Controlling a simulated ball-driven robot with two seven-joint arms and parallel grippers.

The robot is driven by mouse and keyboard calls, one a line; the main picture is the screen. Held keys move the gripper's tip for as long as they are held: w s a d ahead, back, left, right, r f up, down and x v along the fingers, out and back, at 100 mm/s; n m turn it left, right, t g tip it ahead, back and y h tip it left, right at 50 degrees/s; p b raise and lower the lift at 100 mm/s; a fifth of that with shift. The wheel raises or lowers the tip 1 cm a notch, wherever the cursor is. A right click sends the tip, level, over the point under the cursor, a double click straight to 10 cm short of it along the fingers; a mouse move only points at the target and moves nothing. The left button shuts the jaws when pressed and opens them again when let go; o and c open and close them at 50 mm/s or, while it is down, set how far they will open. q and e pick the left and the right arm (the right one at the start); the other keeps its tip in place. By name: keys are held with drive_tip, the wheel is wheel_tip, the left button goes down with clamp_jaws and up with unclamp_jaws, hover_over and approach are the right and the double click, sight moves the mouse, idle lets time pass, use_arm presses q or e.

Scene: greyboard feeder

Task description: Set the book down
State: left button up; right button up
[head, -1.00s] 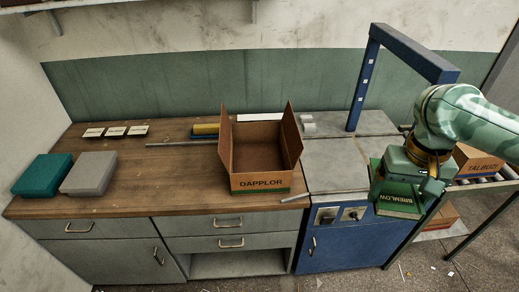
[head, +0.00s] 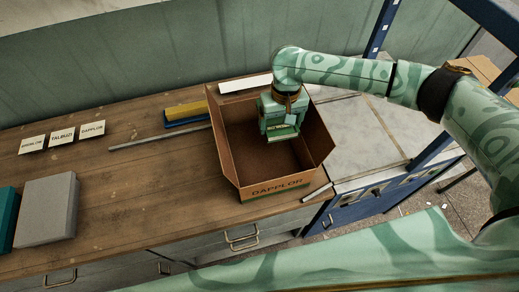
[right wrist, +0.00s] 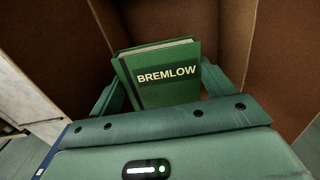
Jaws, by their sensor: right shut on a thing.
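The green book (right wrist: 160,92) marked BREMLOW is between the fingers of my right gripper (head: 280,122), which is shut on it. In the right wrist view the book's cover and the top edge of its pages show, and brown cardboard walls surround it. In the head view only a small part of the book (head: 283,133) shows below the gripper. The gripper is over the opening of the cardboard box (head: 283,190) marked DAPPLOR, with its flaps up. Whether the book touches the box floor cannot be told. My left gripper is not in view.
The wooden bench (head: 120,205) carries a grey block (head: 47,210), a teal block (head: 7,218), small name cards (head: 62,136) and a metal rod (head: 160,138). A yellow-and-blue item (head: 185,113) lies left of the box.

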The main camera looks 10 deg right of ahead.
wheel_tip(320, 180, down, 6)
drive_tip(key=a, duration=0.1)
drive_tip(key=b, duration=0.3)
hover_over(274, 160)
drive_tip(key=shift+n, duration=0.3)
wheel_tip(274, 160, down, 6)
drive_tip(key=shift+w+f, duration=0.1)
drive_tip(key=shift+f, duration=0.4)
wheel_tip(274, 160, down, 2)
drive_tip(key=shift+f+b, duration=0.25)
drive_tip(key=shift+b, duration=0.35)
drive_tip(key=shift+f, duration=0.4)
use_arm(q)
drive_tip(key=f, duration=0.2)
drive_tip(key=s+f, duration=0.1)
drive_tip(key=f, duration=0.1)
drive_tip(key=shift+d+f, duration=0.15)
use_arm(e)
drive_tip(key=shift+r, duration=0.1)
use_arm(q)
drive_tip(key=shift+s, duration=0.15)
use_arm(e)
drive_tip(key=o, duration=1.1)
drive_tip(key=shift+c, duration=0.2)
